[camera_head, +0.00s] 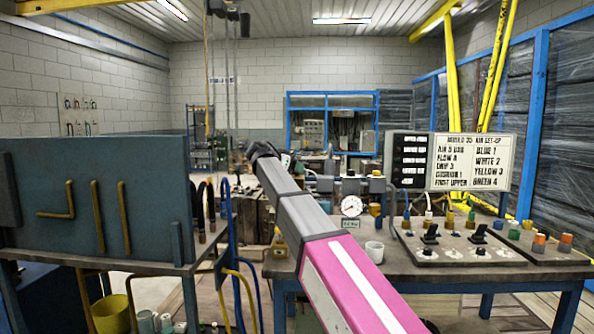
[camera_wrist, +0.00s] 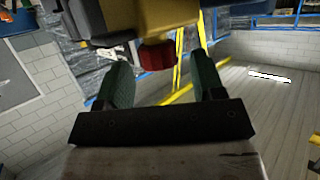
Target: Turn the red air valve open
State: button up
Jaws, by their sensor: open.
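In the wrist view the red air valve (camera_wrist: 157,55) shows as a small, dark red handle under a yellow and grey body (camera_wrist: 165,15). My gripper (camera_wrist: 160,75) is open, with one green finger on each side of the red handle's place in the picture. The gap between the fingers looks empty at their near part. I cannot tell whether either finger touches the handle. In the head view my grey and pink arm reaches up and left over the table, and I cannot make out the red valve or the fingers there.
A wooden table (camera_head: 440,272) stands at the right with a pressure gauge (camera_head: 350,206), a white mug (camera_head: 374,251) and a switch panel (camera_head: 452,246). A lettered set-up board (camera_head: 472,162) stands behind. A blue-grey panel (camera_head: 95,205) with brass pipes stands at the left.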

jog(key=shift+x, duration=1.1)
jog(key=c, duration=0.9)
